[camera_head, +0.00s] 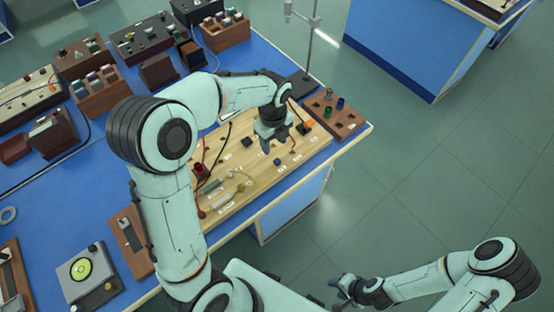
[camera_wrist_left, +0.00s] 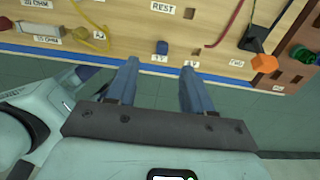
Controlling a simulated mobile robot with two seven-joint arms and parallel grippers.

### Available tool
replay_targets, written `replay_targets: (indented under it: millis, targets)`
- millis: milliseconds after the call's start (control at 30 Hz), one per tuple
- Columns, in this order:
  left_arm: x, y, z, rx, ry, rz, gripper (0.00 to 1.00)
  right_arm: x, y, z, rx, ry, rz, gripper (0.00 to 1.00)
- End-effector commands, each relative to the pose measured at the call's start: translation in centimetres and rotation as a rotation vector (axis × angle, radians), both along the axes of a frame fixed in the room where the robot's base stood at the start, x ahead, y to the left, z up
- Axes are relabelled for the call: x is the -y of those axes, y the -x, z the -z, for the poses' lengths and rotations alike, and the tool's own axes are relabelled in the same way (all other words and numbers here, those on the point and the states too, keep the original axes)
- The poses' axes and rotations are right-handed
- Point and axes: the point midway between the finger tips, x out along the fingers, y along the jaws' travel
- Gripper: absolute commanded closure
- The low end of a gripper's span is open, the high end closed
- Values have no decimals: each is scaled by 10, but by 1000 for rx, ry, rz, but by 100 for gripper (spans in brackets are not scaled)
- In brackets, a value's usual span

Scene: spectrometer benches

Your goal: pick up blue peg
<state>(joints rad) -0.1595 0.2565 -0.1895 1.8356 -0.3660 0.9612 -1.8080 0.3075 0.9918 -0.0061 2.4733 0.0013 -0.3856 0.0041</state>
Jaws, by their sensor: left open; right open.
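A small blue peg (camera_wrist_left: 162,47) stands on the wooden board in the left wrist view, just beyond the gap between my fingertips. It shows small in the head view (camera_head: 277,161), below my left gripper. My left gripper (camera_head: 274,146) is open and empty over the board; its two blue-grey fingers (camera_wrist_left: 160,68) show apart in the wrist view. Another blue piece (camera_head: 340,104) stands in the brown block at the board's right end. My right gripper (camera_head: 338,292) is open and empty, low at the bottom, clear of the bench.
The wooden board (camera_head: 243,205) carries wires and several components. A brown block (camera_head: 349,122) holds a green piece (camera_head: 329,112) near the bench edge. An orange-tipped part (camera_wrist_left: 264,63) lies right of the fingers. A metal stand (camera_head: 309,45) rises behind.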

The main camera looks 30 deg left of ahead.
Motion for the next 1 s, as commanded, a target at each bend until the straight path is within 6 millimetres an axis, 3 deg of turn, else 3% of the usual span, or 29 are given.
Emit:
replay_targets:
  millis: [100, 367, 700, 967, 1000]
  targets:
    - [0, 1, 24, -5, -1, -1, 49, 0, 3, 3, -3, 0, 0, 57]
    - [1, 0, 43, -2, 0, 0, 49, 0, 3, 4, -3, 0, 0, 57]
    - [7, -2, 87, -1, 1, -1, 49, 0, 2, 3, -2, 0, -1, 57]
    - [7, -3, 90, 0, 0, -1, 49, 0, 2, 3, -2, 0, -1, 57]
    - [7, -3, 90, 0, 0, -1, 55, 0, 2, 3, -2, 0, -1, 57]
